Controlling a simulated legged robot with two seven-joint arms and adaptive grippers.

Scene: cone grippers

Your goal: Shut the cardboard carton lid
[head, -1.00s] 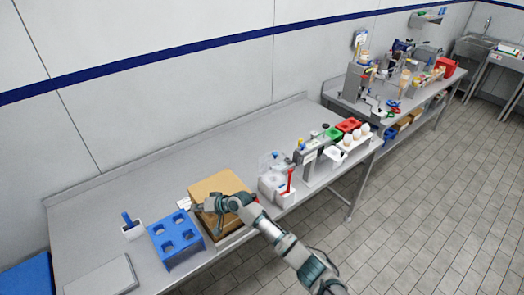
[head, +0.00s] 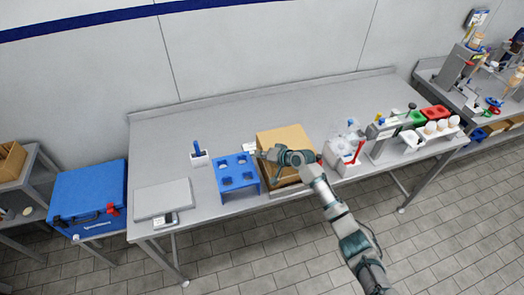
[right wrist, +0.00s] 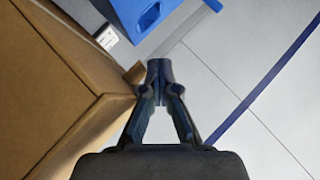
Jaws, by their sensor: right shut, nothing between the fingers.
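The cardboard carton (head: 282,137) stands on the steel bench in the head view, its tan top panel facing up. Its darker brown front is partly hidden behind my right gripper and arm, so I cannot tell whether the lid lies fully flat. My right gripper (head: 262,155) is shut and empty, at the carton's left front side. In the right wrist view the carton (right wrist: 55,85) fills the left side, and the shut fingertips (right wrist: 159,70) are beside its corner and a small brown flap (right wrist: 135,74). I cannot tell whether they touch. My left gripper is not in view.
A blue four-hole rack (head: 237,172) stands close left of the carton. A white holder (head: 200,159) and a scale (head: 163,198) are farther left. A clear bin with a red-handled item (head: 345,155) stands to the right. The bench behind is clear.

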